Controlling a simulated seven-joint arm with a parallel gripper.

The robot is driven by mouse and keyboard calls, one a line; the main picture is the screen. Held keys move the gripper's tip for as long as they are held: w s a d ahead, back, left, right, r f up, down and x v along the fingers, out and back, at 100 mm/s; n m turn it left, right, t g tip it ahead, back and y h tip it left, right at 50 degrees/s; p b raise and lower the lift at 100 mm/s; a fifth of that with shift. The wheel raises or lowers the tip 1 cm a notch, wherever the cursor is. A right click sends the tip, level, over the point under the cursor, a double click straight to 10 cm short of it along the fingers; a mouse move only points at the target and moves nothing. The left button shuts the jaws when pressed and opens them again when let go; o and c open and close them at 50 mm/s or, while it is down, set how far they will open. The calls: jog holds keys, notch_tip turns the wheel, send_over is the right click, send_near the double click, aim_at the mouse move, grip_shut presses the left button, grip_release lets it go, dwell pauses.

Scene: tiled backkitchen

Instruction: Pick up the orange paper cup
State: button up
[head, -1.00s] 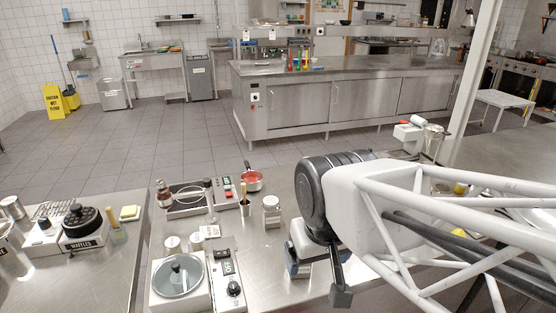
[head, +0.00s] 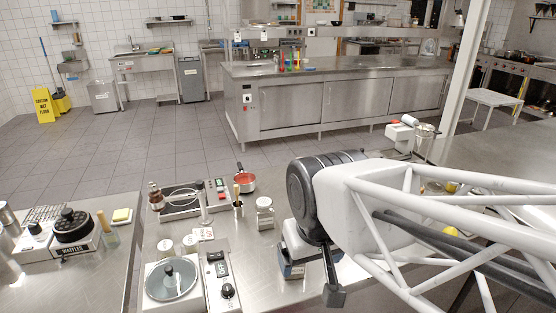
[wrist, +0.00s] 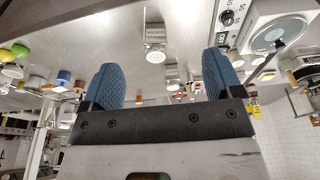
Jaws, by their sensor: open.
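I cannot make out a clear orange paper cup in the head view. In the wrist view a small orange object (wrist: 80,84) lies at the left, beyond the left finger and beside a blue one; it is too small to tell whether it is the cup. My gripper (wrist: 160,76) shows two blue ridged fingers spread wide apart, with nothing held between them. In the head view my gripper hangs over the steel counter, partly hidden by my own wrist and arm. The arm also covers much of the counter's right side.
A waffle maker (head: 72,229) is on the separate left counter. Some counter around the jar is bare.

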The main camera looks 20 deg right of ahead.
jog(key=shift+c, duration=0.4)
jog(key=shift+c, duration=0.6)
